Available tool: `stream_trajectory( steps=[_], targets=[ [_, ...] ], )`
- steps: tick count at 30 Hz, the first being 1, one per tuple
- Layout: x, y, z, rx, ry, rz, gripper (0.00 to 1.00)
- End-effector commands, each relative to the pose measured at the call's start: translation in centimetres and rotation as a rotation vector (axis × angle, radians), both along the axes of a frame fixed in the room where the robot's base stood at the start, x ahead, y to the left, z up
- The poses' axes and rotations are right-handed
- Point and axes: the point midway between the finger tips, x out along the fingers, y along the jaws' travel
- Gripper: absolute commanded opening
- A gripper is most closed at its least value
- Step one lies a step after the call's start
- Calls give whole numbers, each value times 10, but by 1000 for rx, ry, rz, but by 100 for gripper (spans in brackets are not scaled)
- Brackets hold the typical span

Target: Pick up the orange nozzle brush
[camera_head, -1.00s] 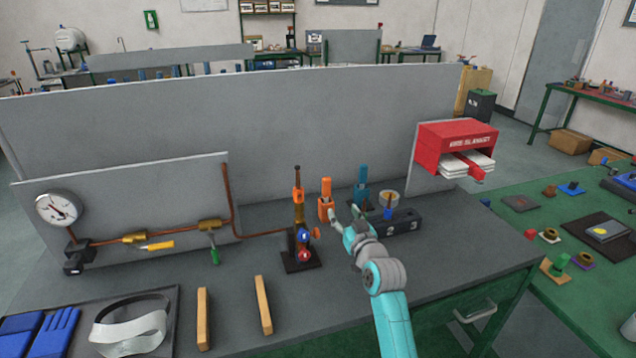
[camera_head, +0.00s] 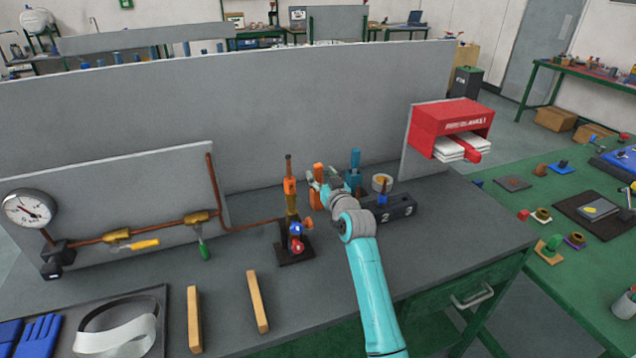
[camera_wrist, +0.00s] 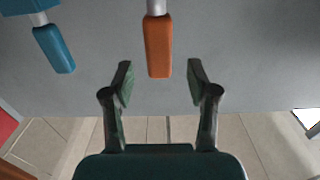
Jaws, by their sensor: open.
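The orange nozzle brush (camera_head: 318,172) stands upright near the back of the grey bench. In the head view my gripper (camera_head: 324,184) is right at it and covers part of it. In the wrist view the orange handle (camera_wrist: 158,46) hangs down from the top of the picture, lined up with the gap between the fingers. My gripper (camera_wrist: 159,82) is open, with one finger to each side of the handle's line. No finger visibly touches the handle. The brush's other end is out of the wrist view.
A blue tool (camera_head: 355,168) stands right of the brush and shows at the wrist view's upper left (camera_wrist: 54,48). A black numbered block (camera_head: 398,208) is to the right. A burner stand (camera_head: 292,215) with a copper pipe is to the left. A grey panel (camera_head: 250,115) rises behind.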

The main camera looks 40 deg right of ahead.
Motion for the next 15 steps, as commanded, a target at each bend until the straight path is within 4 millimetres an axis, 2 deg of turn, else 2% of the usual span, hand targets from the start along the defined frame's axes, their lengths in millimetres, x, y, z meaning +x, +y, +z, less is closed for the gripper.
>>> stream_trajectory(
  steps=[6, 15],
  targets=[
    [28, -9, 0, 0, 0, 0, 58],
    [35, -11, 0, 0, -1, 0, 58]
  ],
)
